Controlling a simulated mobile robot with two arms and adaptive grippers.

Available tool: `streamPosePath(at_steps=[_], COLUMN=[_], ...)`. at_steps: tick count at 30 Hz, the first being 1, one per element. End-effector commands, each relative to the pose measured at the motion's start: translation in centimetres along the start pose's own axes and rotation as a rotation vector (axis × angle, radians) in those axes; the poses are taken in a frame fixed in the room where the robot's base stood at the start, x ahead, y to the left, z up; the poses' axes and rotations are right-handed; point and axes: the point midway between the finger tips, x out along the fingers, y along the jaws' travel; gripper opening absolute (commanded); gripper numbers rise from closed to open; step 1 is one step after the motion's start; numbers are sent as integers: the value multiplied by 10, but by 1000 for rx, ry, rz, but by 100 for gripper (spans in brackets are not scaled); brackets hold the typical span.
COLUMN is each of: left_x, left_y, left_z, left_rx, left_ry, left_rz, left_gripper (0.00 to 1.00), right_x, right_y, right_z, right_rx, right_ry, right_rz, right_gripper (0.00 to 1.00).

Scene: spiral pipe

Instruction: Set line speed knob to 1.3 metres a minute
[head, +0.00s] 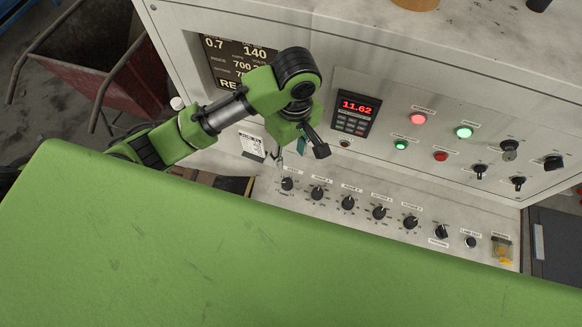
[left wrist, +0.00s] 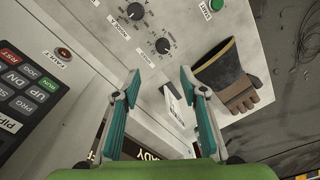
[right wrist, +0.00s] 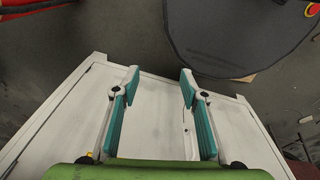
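The leftmost black knob (head: 288,184) in the lower row has a label that seems to read "SPEED". It also shows in the left wrist view (left wrist: 162,46) ahead of the fingers, its pointer too small to read. The dark display (head: 240,62) shows 0.7 at top left and 140 beside it; my left arm covers part of it. My left gripper (head: 284,157) hangs just above the knob, apart from it. In the left wrist view its teal fingers (left wrist: 160,77) are spread and empty. My right gripper (right wrist: 158,73) is open and empty, outside the head view.
Several similar knobs, such as the zone knob (head: 317,193), continue to the right. A red-digit controller (head: 355,113) reads 11.62 above them. Lit buttons and switches fill the right side. A work glove (left wrist: 228,78) lies beside the knob. A pale cabinet (right wrist: 158,115) is below my right gripper.

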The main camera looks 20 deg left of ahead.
Motion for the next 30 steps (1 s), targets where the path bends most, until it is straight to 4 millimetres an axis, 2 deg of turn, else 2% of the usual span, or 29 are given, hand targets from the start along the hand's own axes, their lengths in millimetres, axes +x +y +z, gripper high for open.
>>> streamPosePath(at_steps=[5, 9, 11, 14, 18, 22, 30], left_x=[28, 38, 45, 62, 84, 103, 131], left_y=[-2, 2, 0, 0, -1, -3, -1], left_z=[3, 4, 4, 4, 4, 0, 0], left_rx=[-1, 0, -1, -1, -2, 1, 1], left_ry=[-8, -11, -11, -11, -12, -1, -1], left_rz=[-6, 4, 1, 0, -4, -8, -2], left_gripper=[39, 39, 39, 39, 39, 39, 39], right_x=[5, -3, -5, 1, 10, 1, -3], right_y=[-4, -8, -8, -8, -6, -5, -6], right_z=[22, 41, 44, 42, 27, 12, 19], right_rx=[0, 0, 0, 0, 0, 0, 1], right_ry=[-27, -56, -60, -56, -35, -14, -23], right_rz=[-5, -9, -9, -9, -6, -5, -7], right_gripper=[40, 40, 40, 40, 40, 40, 40])
